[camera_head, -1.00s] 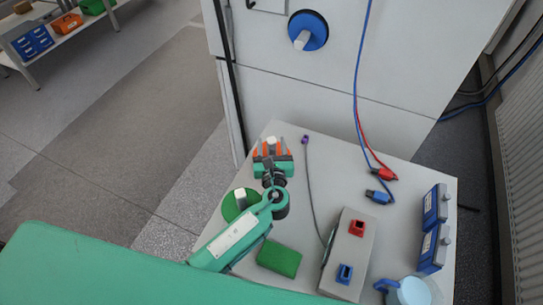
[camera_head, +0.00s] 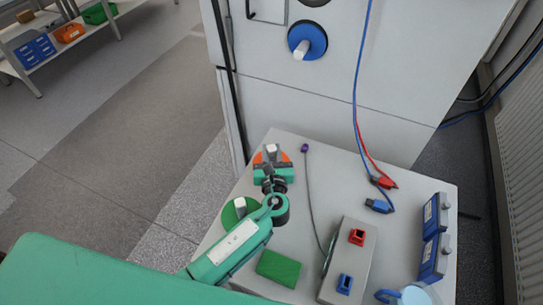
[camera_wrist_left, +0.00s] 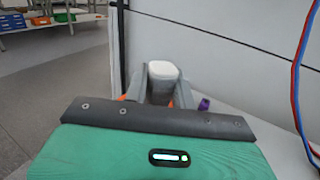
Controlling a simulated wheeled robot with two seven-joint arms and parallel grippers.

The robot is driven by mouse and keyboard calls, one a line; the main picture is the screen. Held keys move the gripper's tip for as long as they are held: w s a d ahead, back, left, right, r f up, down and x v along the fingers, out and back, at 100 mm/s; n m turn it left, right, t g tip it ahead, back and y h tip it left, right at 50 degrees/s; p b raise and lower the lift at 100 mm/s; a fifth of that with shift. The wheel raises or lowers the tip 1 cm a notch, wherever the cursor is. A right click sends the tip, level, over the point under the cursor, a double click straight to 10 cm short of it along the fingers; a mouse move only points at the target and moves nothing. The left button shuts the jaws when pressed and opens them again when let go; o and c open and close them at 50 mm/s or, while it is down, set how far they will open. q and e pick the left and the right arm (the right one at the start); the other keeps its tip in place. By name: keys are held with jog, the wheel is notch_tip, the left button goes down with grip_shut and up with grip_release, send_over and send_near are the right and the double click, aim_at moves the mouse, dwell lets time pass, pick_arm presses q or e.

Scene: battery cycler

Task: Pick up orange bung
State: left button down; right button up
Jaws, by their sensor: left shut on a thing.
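The orange bung (camera_head: 259,158) is a round orange disc with a white grip (camera_head: 271,148), near the far left edge of the grey table. My left gripper (camera_head: 272,154) is over it, shut on the white grip. In the left wrist view the white grip (camera_wrist_left: 163,71) stands between the two grey fingers, with bits of orange (camera_wrist_left: 122,97) beside them. The gripper hides most of the disc, so I cannot tell whether it touches the table. My right gripper is not in view.
A green bung (camera_head: 229,214) lies by my left arm, and a green block (camera_head: 278,268) lies nearer. A grey box (camera_head: 349,262) with red and blue sockets stands right. Blue batteries (camera_head: 434,230) line the right edge. A cabinet (camera_head: 330,110) with a blue bung (camera_head: 300,41) stands behind.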

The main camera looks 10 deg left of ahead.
pick_arm(q)
notch_tip(320, 180, up, 25)
jog(key=p, duration=0.6)
jog(key=shift+f+p, duration=0.15)
jog(key=shift+p, duration=0.25)
